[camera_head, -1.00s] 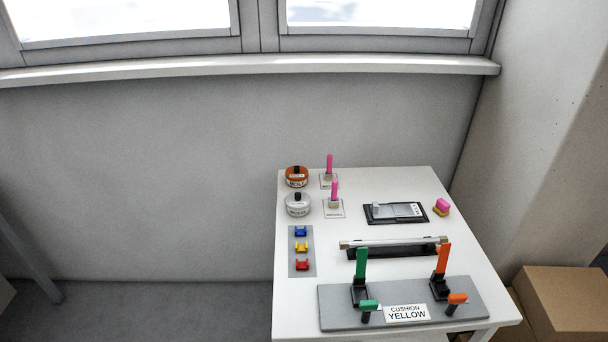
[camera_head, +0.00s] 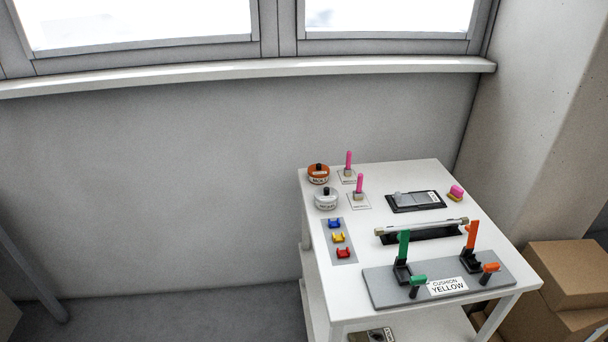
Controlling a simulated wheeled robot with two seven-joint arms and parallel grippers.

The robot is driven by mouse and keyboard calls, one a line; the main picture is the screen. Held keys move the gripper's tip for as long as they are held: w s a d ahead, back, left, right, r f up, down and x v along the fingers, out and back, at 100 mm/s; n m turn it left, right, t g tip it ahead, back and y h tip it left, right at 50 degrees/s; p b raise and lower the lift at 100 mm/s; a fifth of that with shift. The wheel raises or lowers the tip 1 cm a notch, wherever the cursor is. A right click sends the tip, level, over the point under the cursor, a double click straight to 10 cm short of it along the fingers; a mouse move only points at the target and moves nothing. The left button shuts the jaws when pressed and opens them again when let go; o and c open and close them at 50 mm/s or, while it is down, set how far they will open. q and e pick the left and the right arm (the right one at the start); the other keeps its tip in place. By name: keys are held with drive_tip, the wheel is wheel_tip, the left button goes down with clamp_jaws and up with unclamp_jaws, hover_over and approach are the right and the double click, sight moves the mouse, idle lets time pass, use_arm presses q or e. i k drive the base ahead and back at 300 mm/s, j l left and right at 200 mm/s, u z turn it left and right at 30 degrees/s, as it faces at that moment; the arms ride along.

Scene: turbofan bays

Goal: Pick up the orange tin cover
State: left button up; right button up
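The orange tin (camera_head: 318,175) stands at the back left corner of the white table (camera_head: 375,270). Its orange cover (camera_head: 319,168) sits on top and has a black knob. A white-grey tin (camera_head: 326,200) with a black knob stands just in front of it. Neither of my grippers shows in the head view.
Pink upright pieces on small cards stand right of the tins. Red, yellow and blue pieces lie on a grey strip (camera_head: 351,257) in front. A grey board (camera_head: 385,292) with green and orange levers fills the front right. Cardboard boxes (camera_head: 570,272) stand right of the table.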

sight(318, 170)
drive_tip(key=i+j+z, duration=0.2)
drive_tip(key=j, duration=0.55)
drive_tip(key=j+z, duration=0.2)
drive_tip(key=j, duration=0.6)
drive_tip(key=i+j+z, duration=0.15)
drive_tip(key=j, duration=0.25)
drive_tip(key=i+j+z, duration=0.1)
drive_tip(key=i+j, duration=0.25)
drive_tip(key=i+j+z, duration=0.15)
drive_tip(key=j, duration=0.3)
drive_tip(key=i+j, duration=0.15)
drive_tip(key=i, duration=0.2)
drive_tip(key=i+j+z, duration=0.1)
drive_tip(key=i, duration=0.2)
